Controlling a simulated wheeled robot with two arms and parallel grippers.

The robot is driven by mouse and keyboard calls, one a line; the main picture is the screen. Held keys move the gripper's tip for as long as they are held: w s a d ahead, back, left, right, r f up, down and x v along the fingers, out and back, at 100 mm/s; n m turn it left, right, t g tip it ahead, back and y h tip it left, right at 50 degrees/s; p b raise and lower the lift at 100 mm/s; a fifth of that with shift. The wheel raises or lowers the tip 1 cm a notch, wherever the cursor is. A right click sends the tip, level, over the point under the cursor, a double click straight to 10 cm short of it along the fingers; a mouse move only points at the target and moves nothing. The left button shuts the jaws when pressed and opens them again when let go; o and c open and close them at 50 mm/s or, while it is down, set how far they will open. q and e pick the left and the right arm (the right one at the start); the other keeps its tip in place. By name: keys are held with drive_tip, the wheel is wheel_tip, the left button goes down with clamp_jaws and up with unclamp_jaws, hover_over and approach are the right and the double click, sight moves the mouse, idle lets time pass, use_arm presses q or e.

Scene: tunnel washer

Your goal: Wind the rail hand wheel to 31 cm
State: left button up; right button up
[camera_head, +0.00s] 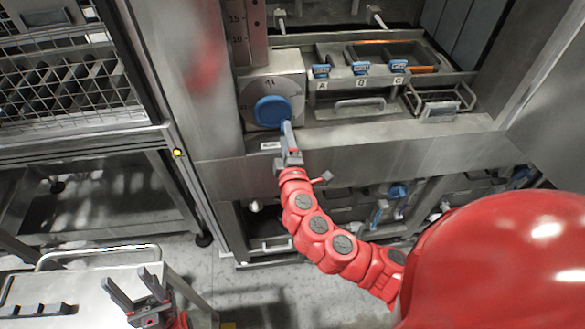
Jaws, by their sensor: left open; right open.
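The rail hand wheel is a blue round knob (272,111) on a pale dial plate (291,84) at the upper middle of the head view. A vertical scale (237,28) with the marks 15 and 10 stands above it. My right gripper (287,128) is at the lower right edge of the blue knob. Its fingers overlap the knob's edge in the picture, and I cannot tell whether they touch it. The dial's pointer is not clear. My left gripper (137,296) is open and empty at the lower left, over a metal cart.
A wire rack (65,85) stands at the left. The metal cart (85,283) is at the lower left. Grey floor shows between.

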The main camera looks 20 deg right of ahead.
drive_tip(key=p+v, duration=0.4)
drive_tip(key=v, duration=1.1)
drive_tip(key=shift+s+p, duration=0.35)
